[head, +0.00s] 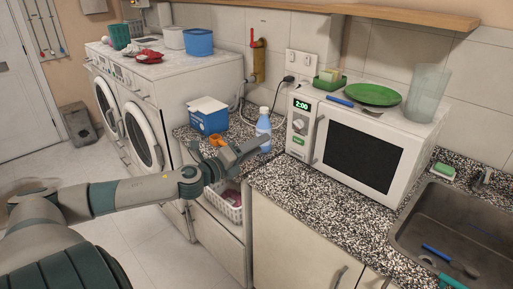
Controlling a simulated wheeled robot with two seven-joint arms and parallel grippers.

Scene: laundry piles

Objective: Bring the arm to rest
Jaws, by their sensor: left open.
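My left arm (140,192) comes in from the left, held out across the view. My left gripper (238,158) is open and shows nothing between its fingers. It is over the front edge of the speckled counter, above a white basket (228,203) with dark reddish cloth in it. An orange item (216,140) and a blue-and-white bottle (263,130) show just behind the gripper; whether the fingers touch either is hard to tell. My right gripper is not in view.
A white microwave (365,150) stands on the counter (300,200), with a sink (455,225) at right. A blue box (208,116) is behind the gripper. Two white front-loading machines (150,100) stand at back left. The tiled floor (130,240) is clear below my arm.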

